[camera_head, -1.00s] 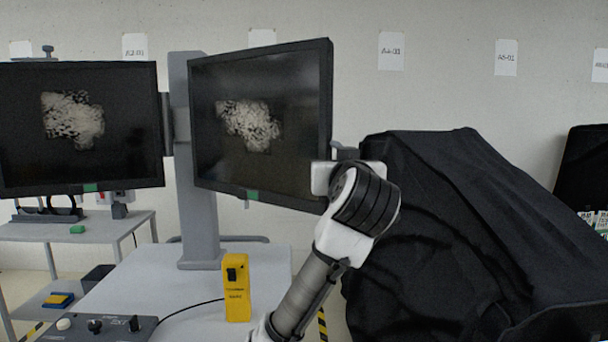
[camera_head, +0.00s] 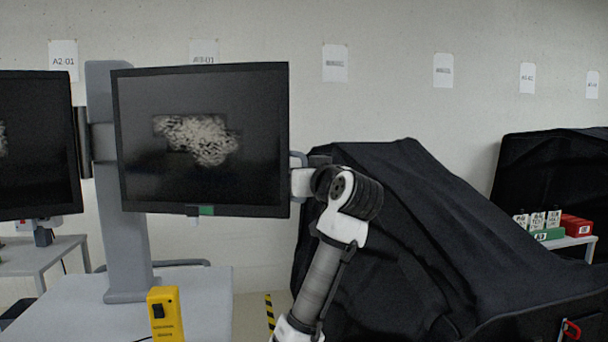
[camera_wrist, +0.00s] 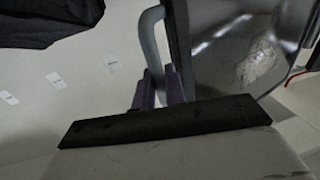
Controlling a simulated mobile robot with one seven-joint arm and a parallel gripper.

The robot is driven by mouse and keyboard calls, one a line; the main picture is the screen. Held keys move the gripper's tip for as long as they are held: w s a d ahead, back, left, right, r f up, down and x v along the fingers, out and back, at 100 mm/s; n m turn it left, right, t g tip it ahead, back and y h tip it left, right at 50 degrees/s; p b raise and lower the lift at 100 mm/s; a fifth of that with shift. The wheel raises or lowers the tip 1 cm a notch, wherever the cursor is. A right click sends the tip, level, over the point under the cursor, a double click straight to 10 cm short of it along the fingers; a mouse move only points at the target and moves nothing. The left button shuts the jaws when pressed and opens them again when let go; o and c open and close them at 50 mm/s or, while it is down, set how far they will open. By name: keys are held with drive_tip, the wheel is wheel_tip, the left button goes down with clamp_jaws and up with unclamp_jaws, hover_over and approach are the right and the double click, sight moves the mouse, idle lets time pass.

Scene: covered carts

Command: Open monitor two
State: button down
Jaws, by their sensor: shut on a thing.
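Two black monitors hang on a grey column. The right monitor (camera_head: 203,140) shows a pale speckled patch and now faces me nearly square-on. The left monitor (camera_head: 38,145) is cut off by the picture's edge. I cannot read which one is numbered two. My gripper (camera_wrist: 160,88) is at the right edge of the right monitor. In the wrist view its purple fingers are shut on a grey curved handle (camera_wrist: 150,38) beside the monitor's dark edge. The monitor's screen (camera_wrist: 250,50) shows at the right there. In the head view the fingertips are hidden.
A black-covered cart (camera_head: 400,240) stands close right of my arm. A yellow box (camera_head: 165,314) stands on the grey table (camera_head: 205,290) below the monitor. Another covered cart (camera_head: 545,165) stands farther right, near green and red boxes.

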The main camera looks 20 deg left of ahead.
drive_tip(key=c, duration=1.5)
unclamp_jaws()
drive_tip(key=shift+c, duration=0.2)
drive_tip(key=b+v, duration=0.4)
drive_tip(key=v, duration=1)
drive_tip(key=shift+b, duration=0.35)
drive_tip(key=shift+w, duration=0.1)
